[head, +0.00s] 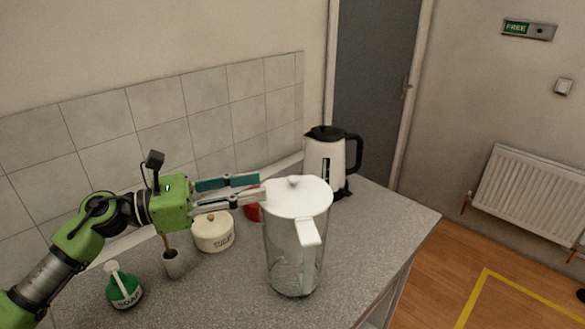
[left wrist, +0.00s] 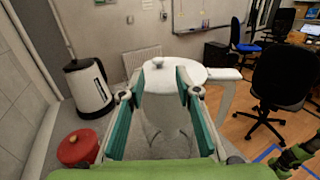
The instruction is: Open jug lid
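The jug (head: 283,245) is clear, with a white lid (head: 312,195) and a white handle (head: 308,233). It stands upright on the counter, and the lid sits on top with a small knob (head: 293,181). My left gripper (head: 262,187) reaches in from the left at lid height, its fingertips at the lid's left edge. In the left wrist view the gripper (left wrist: 159,74) is open, with the lid's knob (left wrist: 158,62) beyond and between its fingers. I cannot tell if the tips touch the lid.
A kettle (head: 322,160) stands behind the jug. A sugar pot (head: 213,233), a red pot (left wrist: 77,148), a small cup (head: 173,264) and a green soap bottle (head: 125,290) are on the counter (head: 215,295). The counter's right edge is close to the jug.

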